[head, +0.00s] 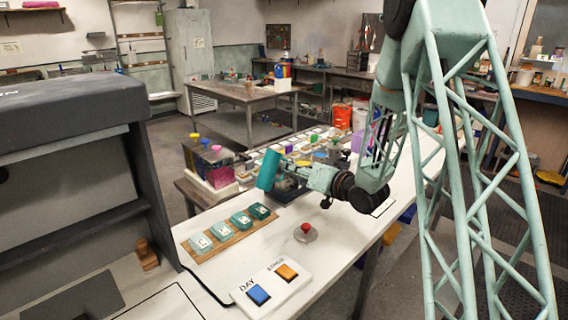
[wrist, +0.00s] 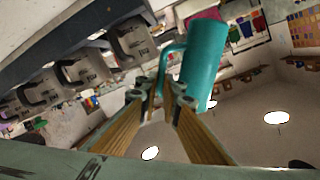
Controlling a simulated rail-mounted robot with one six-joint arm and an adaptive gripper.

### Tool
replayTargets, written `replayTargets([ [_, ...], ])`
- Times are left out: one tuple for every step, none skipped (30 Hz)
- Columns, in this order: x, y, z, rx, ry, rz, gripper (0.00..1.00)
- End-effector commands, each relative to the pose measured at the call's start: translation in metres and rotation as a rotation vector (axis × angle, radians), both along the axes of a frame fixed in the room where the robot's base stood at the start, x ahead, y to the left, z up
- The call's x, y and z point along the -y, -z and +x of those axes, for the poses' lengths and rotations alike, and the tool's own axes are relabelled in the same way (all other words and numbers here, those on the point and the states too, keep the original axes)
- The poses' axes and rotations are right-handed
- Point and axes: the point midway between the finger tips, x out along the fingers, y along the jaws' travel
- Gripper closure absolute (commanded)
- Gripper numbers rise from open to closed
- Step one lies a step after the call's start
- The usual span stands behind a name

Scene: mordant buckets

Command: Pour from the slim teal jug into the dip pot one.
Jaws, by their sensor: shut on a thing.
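The slim teal jug (head: 268,170) is held up above the long white bench, tilted in the head view with its upper end leaning right. My gripper (head: 284,180) is shut on it from the right. In the wrist view the jug (wrist: 206,62) and its handle show just beyond my fingertips (wrist: 162,96); pink shows at one end of it. I cannot pick out dip pot one for sure. Several small teal square pieces with pale labels (head: 200,243) sit in a row on a wooden strip, left of and nearer than the jug; their labels are too small to read.
A red button on a grey base (head: 306,232) stands on the bench in front of my arm. A white panel with blue and orange buttons (head: 271,283) lies nearer. A large grey cabinet (head: 70,120) stands at left.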

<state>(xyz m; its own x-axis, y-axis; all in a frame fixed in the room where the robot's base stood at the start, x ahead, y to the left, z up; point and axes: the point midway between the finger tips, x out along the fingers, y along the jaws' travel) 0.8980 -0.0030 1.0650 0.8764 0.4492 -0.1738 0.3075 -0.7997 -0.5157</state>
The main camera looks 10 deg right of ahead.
Motion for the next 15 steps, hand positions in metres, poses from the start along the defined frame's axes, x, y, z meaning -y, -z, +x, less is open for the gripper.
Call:
replayTargets([
  [-0.0001, -0.0003, 0.0005, -0.003, 0.000, 0.005, 1.00],
  [-0.0001, 0.0004, 0.0005, -0.004, -0.001, 0.007, 1.00],
  [0.0001, 0.0010, 0.0007, -0.007, -0.001, 0.009, 1.00],
  [0.0002, 0.0011, 0.0008, -0.009, -0.001, 0.012, 1.00],
  [0.0003, 0.0013, 0.0009, -0.011, -0.001, 0.014, 1.00],
  [0.0005, 0.0015, 0.0011, -0.013, -0.001, 0.017, 1.00],
  [0.0007, 0.0017, 0.0013, -0.016, -0.001, 0.020, 1.00],
  [0.0007, 0.0019, 0.0014, -0.018, -0.001, 0.022, 1.00],
  [0.0009, 0.0019, 0.0016, -0.021, -0.001, 0.025, 1.00],
  [0.0011, 0.0017, 0.0017, -0.023, -0.001, 0.027, 1.00],
  [0.0013, 0.0015, 0.0017, -0.024, -0.002, 0.030, 1.00],
  [0.0016, 0.0015, 0.0017, -0.027, -0.002, 0.033, 1.00],
  [0.0018, 0.0015, 0.0018, -0.029, -0.002, 0.036, 1.00],
  [0.0020, 0.0019, 0.0019, -0.032, -0.001, 0.039, 1.00],
  [0.0022, 0.0025, 0.0021, -0.035, -0.002, 0.042, 1.00],
])
